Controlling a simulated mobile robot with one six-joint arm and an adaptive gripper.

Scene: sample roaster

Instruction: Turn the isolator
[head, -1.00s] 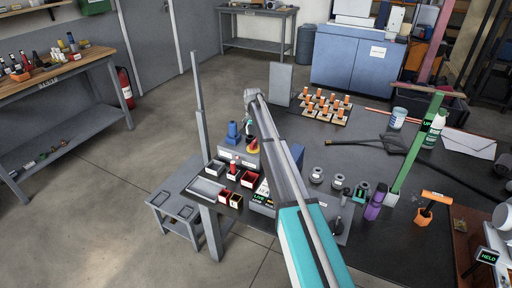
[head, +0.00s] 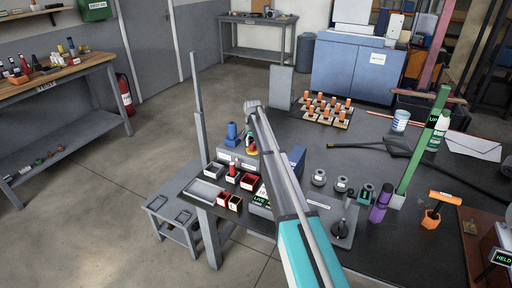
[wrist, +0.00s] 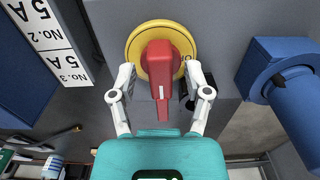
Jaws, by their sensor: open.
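The isolator shows in the wrist view as a red handle (wrist: 160,70) on a round yellow plate (wrist: 135,47), fixed to a grey box. The handle points down the picture, toward my gripper. My gripper (wrist: 160,80) is open, with one finger on each side of the handle's lower part. I see gaps between the fingers and the handle. In the head view the isolator (head: 251,149) is small, beside my arm, on the grey box at the bench's left end. My gripper cannot be made out clearly there.
A blue cylindrical fitting (wrist: 290,95) stands close on the right in the wrist view. A label strip (wrist: 52,45) is at upper left. In the head view, a LIVE display (head: 261,198) and small bins (head: 249,181) sit nearby. A green post (head: 424,140) stands farther right.

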